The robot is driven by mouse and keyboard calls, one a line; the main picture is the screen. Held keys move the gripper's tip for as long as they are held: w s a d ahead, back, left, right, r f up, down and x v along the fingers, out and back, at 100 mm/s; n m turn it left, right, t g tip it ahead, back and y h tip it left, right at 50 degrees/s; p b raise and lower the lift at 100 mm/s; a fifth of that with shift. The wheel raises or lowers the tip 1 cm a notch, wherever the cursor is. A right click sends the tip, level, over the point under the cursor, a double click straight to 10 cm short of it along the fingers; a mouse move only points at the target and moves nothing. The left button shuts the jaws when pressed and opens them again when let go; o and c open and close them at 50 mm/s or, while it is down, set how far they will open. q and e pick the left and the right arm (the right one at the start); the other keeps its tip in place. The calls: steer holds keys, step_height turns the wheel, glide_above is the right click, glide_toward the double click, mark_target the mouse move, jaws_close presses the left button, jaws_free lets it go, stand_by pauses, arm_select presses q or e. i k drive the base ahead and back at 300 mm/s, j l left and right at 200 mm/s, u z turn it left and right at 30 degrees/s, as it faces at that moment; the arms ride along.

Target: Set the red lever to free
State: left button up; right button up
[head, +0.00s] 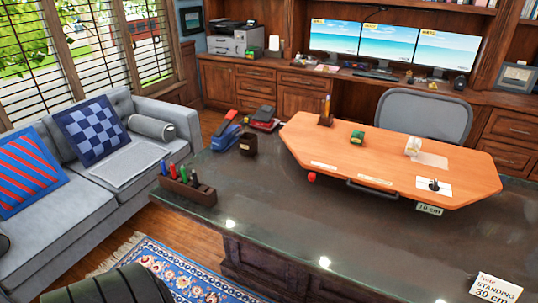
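A small red knob (312,178), likely the red lever's end, shows at the front left edge of an orange-brown wooden desktop board (290,137). It sits just under the board's edge, left of a black bar handle (372,190). The rest of the lever and any markings by it are hidden or too small to read. The board rests on or just above a large dark desk (270,215); I cannot tell which. Neither of my grippers is in view.
On the dark desk are a pen holder (188,190), a dark cup (248,145), staplers (225,135), a "10 cm" label (429,209) and a "standing 30 cm" note (495,290). The desk's front middle is clear. A grey sofa (100,215) stands left.

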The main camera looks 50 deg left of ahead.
mark_target(312, 176)
steer(key=u, duration=1.15)
steer(key=i+z, duration=0.2)
steer(key=z, duration=0.25)
steer(key=i+j+z, duration=0.1)
steer(key=z, duration=0.4)
steer(key=i+j, duration=0.05)
steer(key=i, duration=0.05)
